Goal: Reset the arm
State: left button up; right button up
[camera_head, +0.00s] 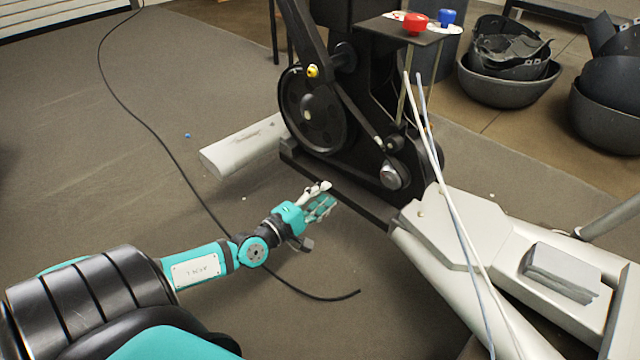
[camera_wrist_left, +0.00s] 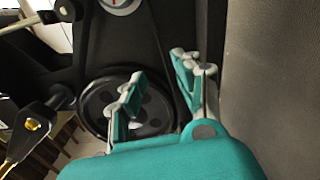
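My left arm, teal and black, reaches in from the lower left in the head view. My left gripper (camera_head: 321,196) is held out over the floor in front of the elliptical machine (camera_head: 365,140). In the left wrist view, the two teal and grey fingers of the gripper (camera_wrist_left: 160,84) stand apart with nothing between them. The machine's black wheel (camera_wrist_left: 98,104) shows behind the fingers, and they look clear of it. My right gripper does not show in either view.
A red cap (camera_head: 415,22) and a blue cap (camera_head: 446,17) sit on top of the machine. A black cable (camera_head: 165,160) lies across the floor. The machine's light grey frame (camera_head: 465,235) fills the lower right. Dark shells (camera_head: 510,75) stand at the upper right. The left floor is mostly clear.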

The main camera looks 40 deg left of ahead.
pick_arm(q)
jog(key=shift+s, duration=0.4)
